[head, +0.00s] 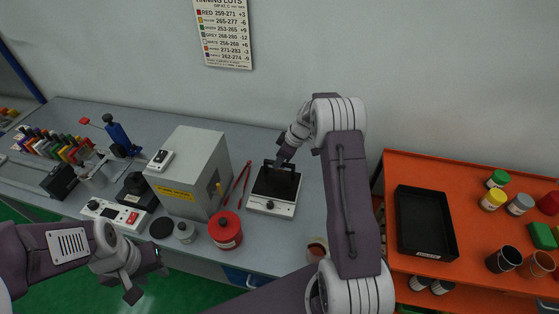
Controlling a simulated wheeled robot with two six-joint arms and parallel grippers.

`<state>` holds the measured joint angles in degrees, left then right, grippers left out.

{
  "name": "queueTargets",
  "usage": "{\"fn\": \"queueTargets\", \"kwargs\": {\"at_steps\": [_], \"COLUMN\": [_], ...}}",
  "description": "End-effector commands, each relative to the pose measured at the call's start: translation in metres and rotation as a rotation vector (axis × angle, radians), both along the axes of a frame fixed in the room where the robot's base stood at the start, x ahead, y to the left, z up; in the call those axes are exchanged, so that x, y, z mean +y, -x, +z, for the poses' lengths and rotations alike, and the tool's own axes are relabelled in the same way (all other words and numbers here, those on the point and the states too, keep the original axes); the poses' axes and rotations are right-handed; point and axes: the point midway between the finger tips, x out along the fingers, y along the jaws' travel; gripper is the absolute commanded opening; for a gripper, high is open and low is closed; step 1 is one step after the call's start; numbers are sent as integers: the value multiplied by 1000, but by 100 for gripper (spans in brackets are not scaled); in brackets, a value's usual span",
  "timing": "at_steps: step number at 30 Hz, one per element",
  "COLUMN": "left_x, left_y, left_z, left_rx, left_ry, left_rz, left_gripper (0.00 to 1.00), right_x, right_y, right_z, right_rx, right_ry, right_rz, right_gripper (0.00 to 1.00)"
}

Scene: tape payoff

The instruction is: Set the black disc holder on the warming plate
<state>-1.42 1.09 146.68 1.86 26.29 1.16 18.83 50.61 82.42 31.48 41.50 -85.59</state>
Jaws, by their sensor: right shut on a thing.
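The warming plate (271,208) is a white unit with a dark top and a front knob, standing on the grey bench in the head view. My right gripper (284,161) reaches down over its back part. It is shut on the black disc holder (281,167), a dark piece with an upright part at the fingers. The holder is over the plate's dark top, and black against black hides its lower outline. I cannot tell whether it touches the plate. My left gripper (146,280) is open and empty, in front of the bench at lower left.
A grey box (188,165) and red tongs (238,183) stand left of the plate. A red pot (225,230) and a small cup (317,249) are nearer the front edge. An orange table (430,172) with a black tray (425,222) and several jars is at right.

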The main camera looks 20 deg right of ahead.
Motion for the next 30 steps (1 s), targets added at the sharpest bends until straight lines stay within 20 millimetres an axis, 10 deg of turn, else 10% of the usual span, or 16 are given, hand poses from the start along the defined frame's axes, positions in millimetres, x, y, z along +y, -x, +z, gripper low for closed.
{"fn": "queueTargets", "kwargs": {"at_steps": [12,13,15,22,26,30], "left_x": [0,0,0,0,0,0], "left_y": [0,0,0,0,0,0], "left_z": [-6,-5,-5,-5,-5,-5], "left_rx": [0,0,0,0,0,0], "left_ry": [0,0,0,0,0,0], "left_rz": [0,0,0,0,0,0], "left_gripper": [36,36,36,36,36,36], "right_x": [0,0,0,0,0,0], "right_y": [0,0,0,0,0,0], "right_z": [-5,-4,-4,-4,-4,-4], "right_rx": [0,0,0,0,0,0], "right_ry": [0,0,0,0,0,0], "right_rz": [0,0,0,0,0,0], "right_gripper": [0,25,45,45,71,71]}}
